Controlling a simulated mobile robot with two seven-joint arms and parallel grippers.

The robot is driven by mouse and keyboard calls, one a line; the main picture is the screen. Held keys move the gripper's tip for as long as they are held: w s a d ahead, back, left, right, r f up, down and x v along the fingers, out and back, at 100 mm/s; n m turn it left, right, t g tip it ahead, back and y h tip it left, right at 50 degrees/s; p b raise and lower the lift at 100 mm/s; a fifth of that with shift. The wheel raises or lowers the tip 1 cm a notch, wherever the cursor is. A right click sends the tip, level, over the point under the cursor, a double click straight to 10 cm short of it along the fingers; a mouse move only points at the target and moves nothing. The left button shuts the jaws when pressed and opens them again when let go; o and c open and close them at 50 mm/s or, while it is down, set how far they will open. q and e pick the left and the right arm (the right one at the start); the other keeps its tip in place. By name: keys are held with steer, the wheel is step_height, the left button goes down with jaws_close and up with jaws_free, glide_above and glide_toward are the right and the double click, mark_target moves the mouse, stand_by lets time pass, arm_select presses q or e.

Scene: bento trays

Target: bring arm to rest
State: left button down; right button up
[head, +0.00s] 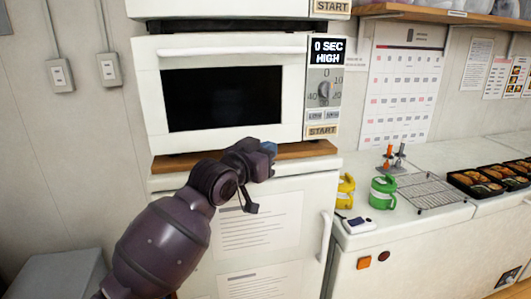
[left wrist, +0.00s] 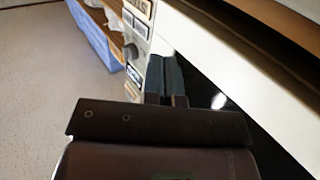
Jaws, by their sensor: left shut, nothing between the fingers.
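My left arm comes in from the lower left in the head view. My left gripper (head: 268,148) is in front of the lower edge of the microwave (head: 235,45), near the wooden board under it. In the left wrist view my left gripper (left wrist: 166,75) shows its two fingers together with nothing between them. The microwave's white front and dark window lie close beyond the fingers there. My right gripper is in neither view.
A white fridge (head: 313,215) with paper sheets stands below the microwave. To the right, a counter holds a yellow container (head: 345,190), a green container (head: 383,192), a wire rack (head: 432,190) and black bento trays (head: 462,182). Open wall space lies at the left.

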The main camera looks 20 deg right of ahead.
arm_select(q)
steer(key=a+r+t+y, duration=0.1)
steer(key=a+t, duration=0.3)
steer(key=a, duration=0.6)
steer(key=s+a+f+n+t+y, duration=0.35)
steer(key=a+f+n+y, duration=0.35)
steer(key=a+f, duration=1.25)
steer(key=s+a+f+n+g+y, duration=0.1)
steer(key=s+a+f+g+y, duration=0.1)
steer(key=s+a+f, duration=0.3)
steer(key=s+a+f+n+g+y, duration=0.1)
steer(key=s+a+f+g+y, duration=0.1)
steer(key=s+a+f, duration=0.4)
steer(key=s+a+f+n+g+y, duration=0.1)
steer(key=s+a+f, duration=0.5)
steer(key=s+f, duration=0.7)
steer(key=s+g+y, duration=0.1)
steer(key=s+y, duration=0.1)
steer(key=s, duration=0.1)
steer(key=shift+s+f, duration=0.25)
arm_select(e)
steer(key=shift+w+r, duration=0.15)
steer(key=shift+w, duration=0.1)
